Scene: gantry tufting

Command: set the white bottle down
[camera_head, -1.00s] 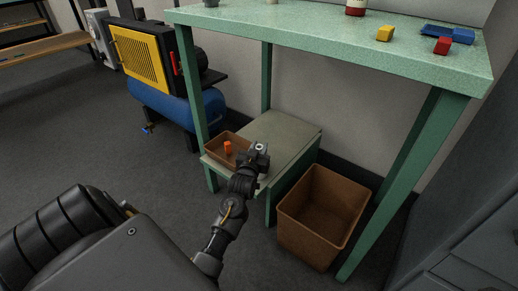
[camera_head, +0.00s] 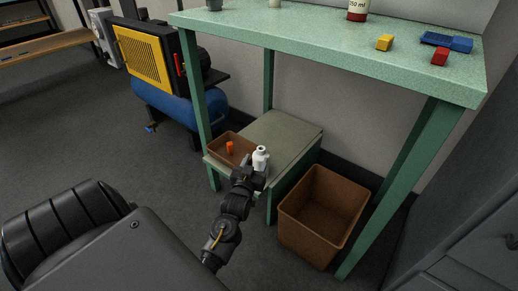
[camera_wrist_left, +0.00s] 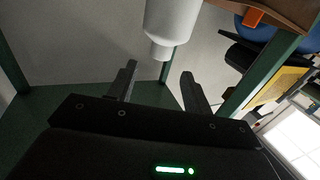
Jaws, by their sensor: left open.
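The white bottle (camera_head: 261,157) stands upright on the low grey-green table (camera_head: 285,135), just right of a brown tray. It also shows in the left wrist view (camera_wrist_left: 172,22), close in front of the fingers and upside down in that picture. My left gripper (camera_head: 247,174) is at the near edge of the low table, just in front of the bottle. In the left wrist view its two fingers (camera_wrist_left: 158,74) are spread, with the bottle beyond their tips. My right gripper is not in view.
The brown tray (camera_head: 214,153) holds an orange object (camera_head: 230,148). A brown bin (camera_head: 310,245) stands on the floor to the right. The tall green workbench (camera_head: 330,42) overhangs the low table, and its legs flank it. The low table's right side is clear.

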